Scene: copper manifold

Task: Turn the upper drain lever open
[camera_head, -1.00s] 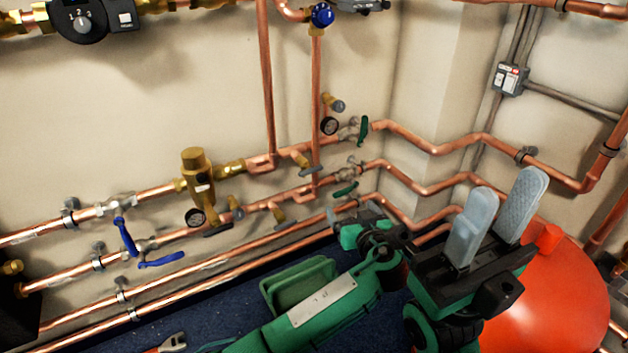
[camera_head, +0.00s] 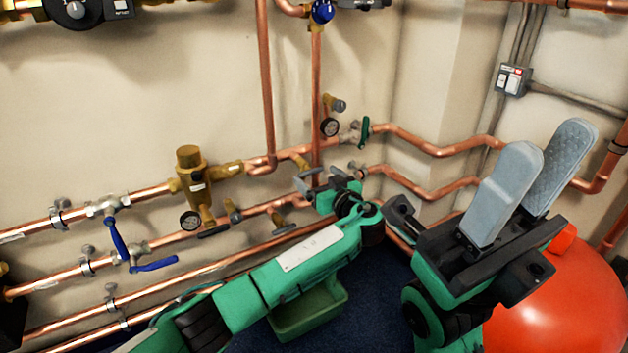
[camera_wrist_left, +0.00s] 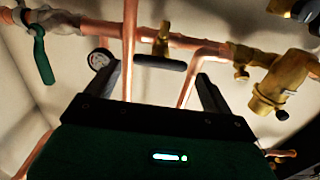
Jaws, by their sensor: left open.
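The upper drain is a small brass valve (camera_head: 300,161) under the upper copper pipe, with a dark grey lever (camera_head: 309,172). In the left wrist view the lever (camera_wrist_left: 160,62) lies crosswise, roughly level, below its brass body (camera_wrist_left: 162,40). My left gripper (camera_head: 318,181) is open at the lever. In the left wrist view its two fingers (camera_wrist_left: 165,72) stand apart on either side of the lever; I cannot tell whether they touch it. My right gripper (camera_head: 550,140) is open and empty at the right, away from the pipes.
A lower drain valve (camera_head: 278,217) with a grey lever sits on the pipe below. Green-handled valve (camera_head: 364,130), gauge (camera_head: 329,127) and brass valve body (camera_head: 191,170) are close by. Blue levers (camera_head: 118,240) are at the left. A red tank (camera_head: 560,295) stands at the lower right.

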